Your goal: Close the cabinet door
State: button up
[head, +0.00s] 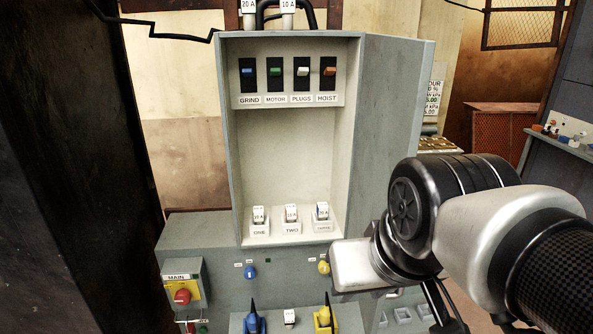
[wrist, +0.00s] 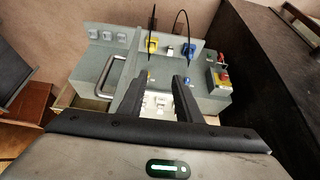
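The grey cabinet (head: 228,140) stands open at the centre of the head view, its pale inside in plain sight. A grey panel (head: 400,110) stretches right from its right front edge and looks like the door, swung wide open. My arm hides its lower part. In the wrist view, a grey panel with a metal bar handle (wrist: 112,78) stands left of my gripper (wrist: 157,88); it seems to be the same door. My gripper's two fingers are apart with nothing held between them. The handle is outside the fingers, apart from them. The fingertips cannot be made out in the head view.
Inside the cabinet are several switches (head: 287,80) above and labelled fuses (head: 291,220) below. A lower grey console has a red main switch (head: 182,296) and blue and yellow plugs (head: 324,318). A dark wall (head: 70,170) closes off the left.

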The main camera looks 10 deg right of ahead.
aim_at(397, 69)
jog(key=l+u, duration=0.2)
jog(key=l, duration=0.35)
jog(key=k+l+u, duration=0.25)
jog(key=l, duration=0.25)
jog(key=k+l, duration=0.1)
jog(key=k+z, duration=0.25)
jog(key=z, duration=0.15)
